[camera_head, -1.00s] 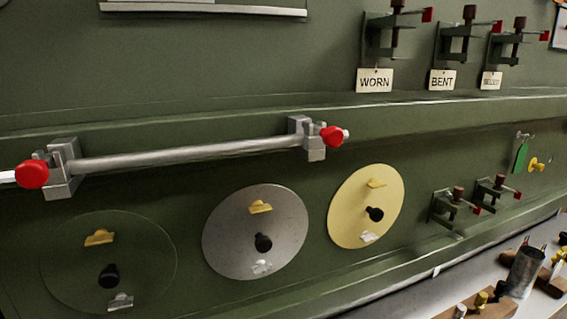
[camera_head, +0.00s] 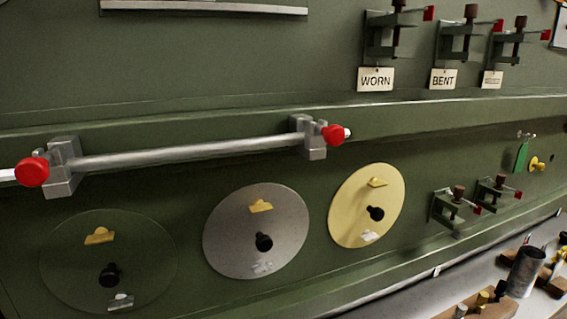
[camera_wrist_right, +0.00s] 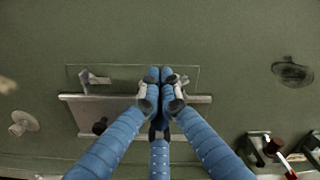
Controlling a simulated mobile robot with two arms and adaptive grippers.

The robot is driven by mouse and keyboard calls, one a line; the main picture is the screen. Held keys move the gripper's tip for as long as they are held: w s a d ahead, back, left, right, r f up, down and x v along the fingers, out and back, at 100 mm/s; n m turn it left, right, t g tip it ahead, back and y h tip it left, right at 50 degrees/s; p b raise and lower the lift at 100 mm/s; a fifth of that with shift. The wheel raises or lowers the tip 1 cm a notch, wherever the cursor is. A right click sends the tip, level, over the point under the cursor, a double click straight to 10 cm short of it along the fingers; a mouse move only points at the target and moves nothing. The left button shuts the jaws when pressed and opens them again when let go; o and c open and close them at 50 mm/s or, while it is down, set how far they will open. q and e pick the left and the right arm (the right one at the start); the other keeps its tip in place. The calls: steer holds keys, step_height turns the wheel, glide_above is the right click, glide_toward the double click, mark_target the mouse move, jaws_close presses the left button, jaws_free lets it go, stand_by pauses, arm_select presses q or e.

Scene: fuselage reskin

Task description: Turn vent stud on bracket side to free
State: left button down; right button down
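In the right wrist view a rectangular panel (camera_wrist_right: 120,73) with a grey horizontal strip (camera_wrist_right: 80,97) lies on the green wall. A winged stud (camera_wrist_right: 91,79) sits on its left part, with a dark knob (camera_wrist_right: 100,127) below. The blue fingers of my right gripper (camera_wrist_right: 160,76) are in front of the panel's right part, their tips drawn close together. A small grey piece shows beside the right fingertip; the fingers mostly cover that spot, so I cannot tell whether they hold a stud. My left gripper is not in view.
Dark clamp brackets (camera_wrist_right: 262,148) stand at the lower right of the wrist view. In the head view are a silver bar (camera_head: 190,155) with red knobs, three round covers (camera_head: 285,215), clamps tagged WORN (camera_head: 376,79) and BENT (camera_head: 443,78), and a cluttered bench (camera_head: 420,296).

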steer(key=b+v, duration=0.1)
steer(key=v, duration=0.4)
steer(key=shift+s+d+b, duration=0.15)
steer(key=shift+s+b, duration=0.15)
steer(key=shift+s, duration=0.05)
